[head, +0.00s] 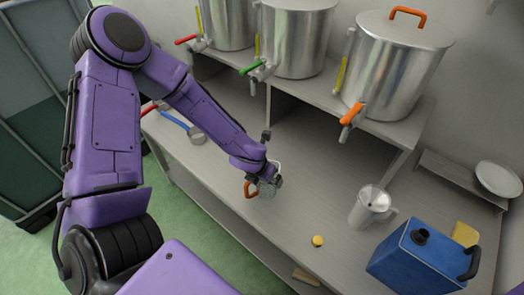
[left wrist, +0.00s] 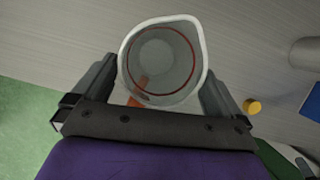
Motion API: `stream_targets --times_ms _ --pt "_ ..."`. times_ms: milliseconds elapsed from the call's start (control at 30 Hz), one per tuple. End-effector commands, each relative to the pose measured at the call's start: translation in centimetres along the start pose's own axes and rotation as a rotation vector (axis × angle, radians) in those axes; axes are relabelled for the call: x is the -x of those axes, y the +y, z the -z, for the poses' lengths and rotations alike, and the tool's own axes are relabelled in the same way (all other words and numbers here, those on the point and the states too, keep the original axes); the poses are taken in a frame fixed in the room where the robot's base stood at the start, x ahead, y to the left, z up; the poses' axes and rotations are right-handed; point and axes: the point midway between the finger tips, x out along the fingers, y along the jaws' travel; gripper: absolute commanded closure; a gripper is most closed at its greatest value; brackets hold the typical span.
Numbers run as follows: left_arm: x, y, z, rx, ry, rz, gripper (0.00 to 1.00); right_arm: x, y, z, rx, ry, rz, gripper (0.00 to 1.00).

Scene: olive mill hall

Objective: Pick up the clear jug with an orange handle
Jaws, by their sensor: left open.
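The clear jug (head: 267,190) with an orange handle (head: 250,190) stands on the grey bench near its front edge, partly hidden by my left gripper (head: 271,162). In the left wrist view I look down into the round mouth of the jug (left wrist: 162,60). The fingers of my left gripper (left wrist: 157,75) are open, one on each side of the jug. I cannot tell whether either finger touches it. A bit of orange handle (left wrist: 134,102) shows below the rim, towards the palm. My right gripper is not in view.
A yellow cap (head: 318,241), a metal pitcher (head: 368,208) and a blue canister (head: 415,258) stand to the right. Steel tanks with taps (head: 400,65) stand on the raised shelf behind. A blue-handled tool (head: 175,121) lies to the left. The bench behind the jug is clear.

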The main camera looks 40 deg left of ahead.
Motion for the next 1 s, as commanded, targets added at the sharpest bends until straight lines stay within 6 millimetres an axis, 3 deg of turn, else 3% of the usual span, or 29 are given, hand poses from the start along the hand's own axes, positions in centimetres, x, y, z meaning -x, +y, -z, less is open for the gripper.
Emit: stream_targets --times_ms 100,333,400,500,800,1000 --pt "-1.5 0.0 0.1 -0.001 0.001 0.0 0.0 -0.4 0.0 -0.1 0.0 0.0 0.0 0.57" --pt "-1.6 0.0 0.0 -0.001 0.0 0.0 0.0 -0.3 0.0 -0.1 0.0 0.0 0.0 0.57" --pt "-1.6 0.0 0.0 -0.001 0.0 0.0 0.23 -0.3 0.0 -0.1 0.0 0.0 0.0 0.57" --pt "-1.6 0.0 0.0 -0.001 0.0 0.0 0.49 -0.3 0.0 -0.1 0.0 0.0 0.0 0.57" --pt "-1.4 0.0 -0.1 -0.001 -0.001 0.0 0.49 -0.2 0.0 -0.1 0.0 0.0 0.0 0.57" --pt "0.8 0.0 -1.1 -0.002 -0.004 0.0 0.49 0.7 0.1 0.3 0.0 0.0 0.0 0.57"
